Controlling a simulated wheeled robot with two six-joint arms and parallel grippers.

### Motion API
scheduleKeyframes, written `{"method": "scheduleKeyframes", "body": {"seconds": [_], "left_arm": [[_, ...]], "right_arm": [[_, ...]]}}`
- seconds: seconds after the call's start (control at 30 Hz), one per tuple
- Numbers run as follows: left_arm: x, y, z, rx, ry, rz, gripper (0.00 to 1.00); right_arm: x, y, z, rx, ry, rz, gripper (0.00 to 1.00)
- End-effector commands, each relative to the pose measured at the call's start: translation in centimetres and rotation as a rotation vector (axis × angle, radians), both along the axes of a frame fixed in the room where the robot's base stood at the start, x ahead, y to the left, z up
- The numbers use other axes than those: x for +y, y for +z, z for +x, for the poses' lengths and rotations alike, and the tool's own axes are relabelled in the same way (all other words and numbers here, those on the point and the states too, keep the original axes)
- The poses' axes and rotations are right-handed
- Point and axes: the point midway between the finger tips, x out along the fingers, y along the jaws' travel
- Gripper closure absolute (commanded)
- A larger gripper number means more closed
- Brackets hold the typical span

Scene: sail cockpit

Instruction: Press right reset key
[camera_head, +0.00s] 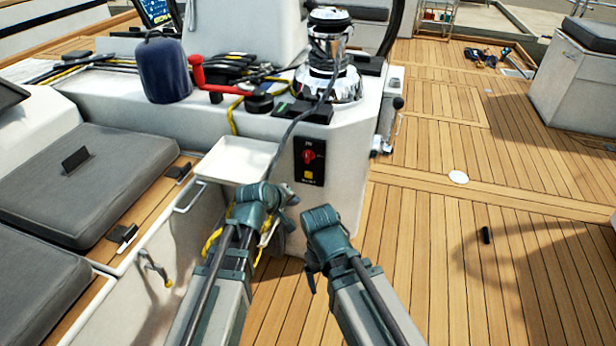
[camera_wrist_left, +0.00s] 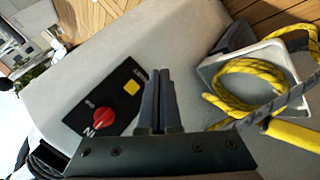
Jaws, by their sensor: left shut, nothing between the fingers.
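A black panel (camera_head: 309,161) is on the white wall of the console. It carries a red knob (camera_head: 309,157) and, below it, a small yellow key (camera_head: 308,176). In the left wrist view the panel (camera_wrist_left: 75,117) lies left of my fingers, with the red knob (camera_wrist_left: 103,117) and the yellow key (camera_wrist_left: 131,88) both uncovered. My left gripper (camera_wrist_left: 160,78) is shut and empty, its tips to the right of the yellow key and apart from it in the picture. In the head view my left gripper (camera_head: 287,195) is below and left of the panel. My right wrist (camera_head: 322,220) is below the panel; its fingers cannot be made out.
A white tray (camera_head: 238,160) juts from the wall left of the panel. Yellow rope (camera_wrist_left: 245,90) lies at a white-edged pocket in the left wrist view. A chrome winch (camera_head: 328,70) and red handle (camera_head: 200,78) stand above. The wooden deck (camera_head: 440,240) at right is largely open.

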Motion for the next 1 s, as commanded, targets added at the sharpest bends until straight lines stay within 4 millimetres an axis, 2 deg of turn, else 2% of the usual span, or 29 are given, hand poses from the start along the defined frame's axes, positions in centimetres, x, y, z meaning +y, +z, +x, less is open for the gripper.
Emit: {"method": "scheduleKeyframes", "body": {"seconds": [0.27, 0.7, 1.0], "left_arm": [[-0.7, 0.0, 2.2, 0.000, -0.001, 0.001, 1.00], [-2.4, 0.0, 7.5, 0.000, 0.000, 0.000, 1.00], [-2.7, 0.0, 8.2, 0.000, 0.000, 0.000, 1.00]], "right_arm": [[0.0, 0.0, 0.0, 0.000, 0.000, 0.000, 0.15], [0.0, 0.0, 0.0, 0.000, 0.000, 0.000, 0.15], [0.0, 0.0, 0.0, 0.000, 0.000, 0.000, 0.15]]}}
